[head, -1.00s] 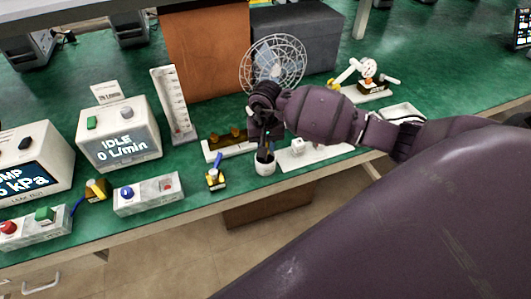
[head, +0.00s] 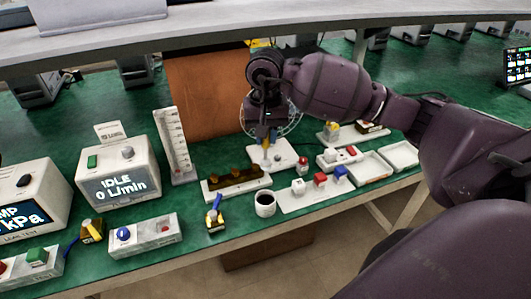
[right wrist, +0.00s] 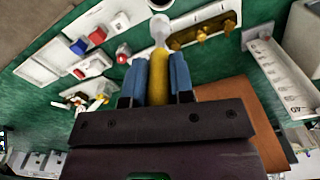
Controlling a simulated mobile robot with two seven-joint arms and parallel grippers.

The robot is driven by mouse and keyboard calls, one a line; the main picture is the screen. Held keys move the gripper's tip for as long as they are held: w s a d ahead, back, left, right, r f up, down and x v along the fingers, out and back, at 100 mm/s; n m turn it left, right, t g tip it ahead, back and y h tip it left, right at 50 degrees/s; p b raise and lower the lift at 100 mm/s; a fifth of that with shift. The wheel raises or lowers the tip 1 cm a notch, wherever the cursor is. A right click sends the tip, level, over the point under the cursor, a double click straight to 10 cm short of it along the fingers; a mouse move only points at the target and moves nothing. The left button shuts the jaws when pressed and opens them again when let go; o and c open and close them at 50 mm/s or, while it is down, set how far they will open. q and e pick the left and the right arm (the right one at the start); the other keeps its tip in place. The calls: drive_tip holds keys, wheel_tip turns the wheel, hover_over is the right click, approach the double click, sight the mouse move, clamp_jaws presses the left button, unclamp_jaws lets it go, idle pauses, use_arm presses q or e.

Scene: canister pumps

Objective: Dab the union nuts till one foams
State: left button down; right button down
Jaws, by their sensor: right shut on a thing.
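My right gripper (head: 265,128) is shut on a dabber, whose yellow handle (right wrist: 158,85) stands between the blue finger pads (right wrist: 180,78). The dabber's pale round tip (right wrist: 160,28) points away from the gripper; in the head view it hangs above the bench, behind the cup. The brass union nuts (head: 236,172) sit on a dark bar on a white base (head: 252,185), left of the gripper; they also show in the right wrist view (right wrist: 203,35). The tip appears apart from them. No foam is visible. A white cup (head: 265,205) with dark contents stands in front. My left gripper is out of view.
A white rack (head: 310,200) with white, red and blue blocks lies right of the cup. White trays (head: 372,168) are farther right. A flow meter box (head: 120,170) reading "IDLE 0 L/min" and an upright scale (head: 174,145) stand left. A yellow-and-blue clip (head: 215,218) lies near the front edge.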

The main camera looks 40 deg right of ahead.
wheel_tip(320, 180, up, 2)
drive_tip(key=shift+r, duration=0.2)
drive_tip(key=shift+r+p, duration=0.45)
drive_tip(key=shift+r, duration=0.85)
drive_tip(key=shift+r+p, duration=0.75)
drive_tip(key=shift+r, duration=1.55)
